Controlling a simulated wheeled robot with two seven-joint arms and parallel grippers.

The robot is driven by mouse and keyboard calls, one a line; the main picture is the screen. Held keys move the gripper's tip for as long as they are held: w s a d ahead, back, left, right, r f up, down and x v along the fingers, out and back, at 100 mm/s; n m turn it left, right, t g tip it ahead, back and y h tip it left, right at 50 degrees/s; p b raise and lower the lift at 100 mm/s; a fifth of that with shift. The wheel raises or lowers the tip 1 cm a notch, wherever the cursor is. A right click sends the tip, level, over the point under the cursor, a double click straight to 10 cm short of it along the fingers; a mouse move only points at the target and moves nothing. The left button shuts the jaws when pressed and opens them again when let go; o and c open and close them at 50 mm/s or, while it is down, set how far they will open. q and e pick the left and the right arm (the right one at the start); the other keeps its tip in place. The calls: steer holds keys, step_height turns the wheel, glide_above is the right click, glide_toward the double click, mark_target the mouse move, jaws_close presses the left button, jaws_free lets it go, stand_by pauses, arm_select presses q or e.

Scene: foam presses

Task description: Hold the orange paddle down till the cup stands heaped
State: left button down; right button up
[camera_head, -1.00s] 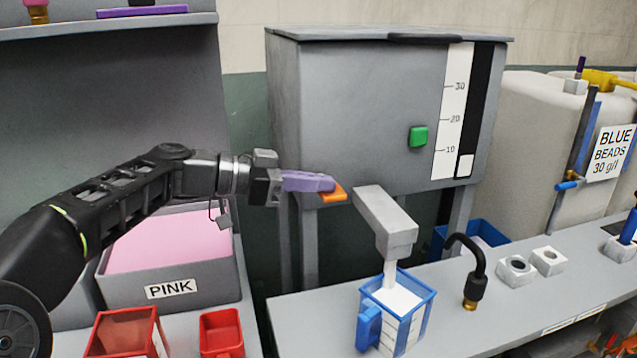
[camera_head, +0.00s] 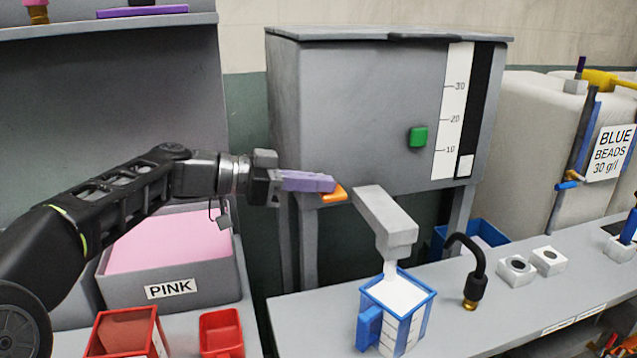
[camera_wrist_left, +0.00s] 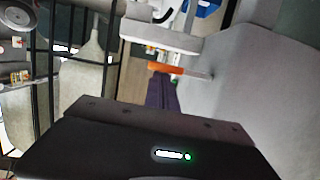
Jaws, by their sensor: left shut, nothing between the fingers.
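The orange paddle (camera_head: 334,195) sticks out at the lower front of the grey hopper (camera_head: 350,110), left of its spout (camera_head: 388,222). My left gripper (camera_head: 331,184) is shut and empty, its purple fingertips resting on top of the paddle. In the left wrist view, the paddle (camera_wrist_left: 166,69) lies just past the fingertips (camera_wrist_left: 160,88). A clear cup with blue edges and a blue handle (camera_head: 369,328) stands upright under the spout. White material (camera_head: 398,292) falls from the spout into it and reaches about rim height, rising toward the middle. My right gripper is out of view.
The grey bench (camera_head: 310,322) carries a black bent nozzle (camera_head: 478,265) and two small white blocks (camera_head: 518,270) right of the cup. A green button (camera_head: 418,137) is on the hopper.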

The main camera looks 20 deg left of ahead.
arm_select(q)
steer(key=shift+f, duration=0.4)
stand_by(0.5)
